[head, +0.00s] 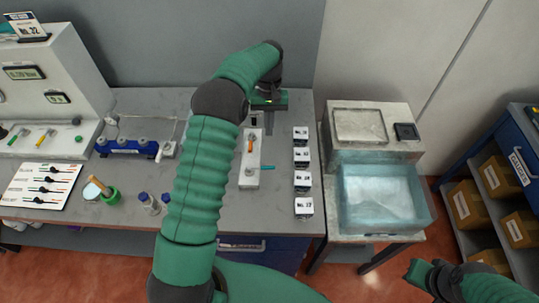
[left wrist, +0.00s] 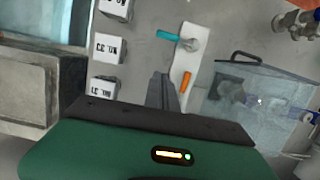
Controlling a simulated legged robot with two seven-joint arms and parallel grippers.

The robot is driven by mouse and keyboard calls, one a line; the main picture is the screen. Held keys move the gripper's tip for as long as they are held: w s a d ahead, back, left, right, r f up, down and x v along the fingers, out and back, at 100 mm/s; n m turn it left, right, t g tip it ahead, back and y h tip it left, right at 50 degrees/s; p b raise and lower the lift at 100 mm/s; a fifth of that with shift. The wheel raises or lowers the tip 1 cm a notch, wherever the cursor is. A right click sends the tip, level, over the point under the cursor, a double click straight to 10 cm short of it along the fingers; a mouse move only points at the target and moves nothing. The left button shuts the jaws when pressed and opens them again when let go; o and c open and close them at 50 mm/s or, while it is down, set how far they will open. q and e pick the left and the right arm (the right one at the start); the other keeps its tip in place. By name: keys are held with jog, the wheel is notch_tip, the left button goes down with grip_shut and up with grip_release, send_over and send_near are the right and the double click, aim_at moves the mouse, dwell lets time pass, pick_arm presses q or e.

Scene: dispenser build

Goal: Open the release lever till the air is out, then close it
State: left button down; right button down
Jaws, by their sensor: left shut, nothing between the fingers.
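A white narrow panel (head: 249,172) on the bench carries an orange lever (head: 250,143) and a teal lever (head: 267,168). In the left wrist view the orange lever (left wrist: 185,82) lies roughly along the panel and the teal lever (left wrist: 172,38) sticks out across its edge. I cannot tell which is the release lever. My left gripper (head: 268,124) is shut and empty, close to the panel's far end by the orange lever; its fingers (left wrist: 161,90) show beside the panel. My right gripper (head: 418,270) is low at the right, away from the bench; its jaws are unclear.
Several white labelled boxes (head: 301,156) stand in a row right of the panel. A clear tank (left wrist: 255,95) stands beside the panel in the wrist view. A blue bottle rack (head: 125,148) is at the left. A water basin (head: 382,198) stands right of the bench.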

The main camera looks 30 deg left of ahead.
aim_at(262, 168)
pick_arm(q)
jog(key=s+f+p, duration=0.1)
jog(key=f, duration=0.1)
jog(key=s+d+f+p, duration=0.1)
jog(key=s+f, duration=0.1)
jog(key=f, duration=0.1)
jog(key=s+d+f+p, duration=0.1)
jog(key=f, duration=0.2)
jog(key=shift+s+d+p, duration=0.1)
jog(key=shift+s+p, duration=0.1)
jog(key=shift+p, duration=0.1)
jog(key=shift+s+d, duration=0.25)
jog(key=shift+d, duration=0.15)
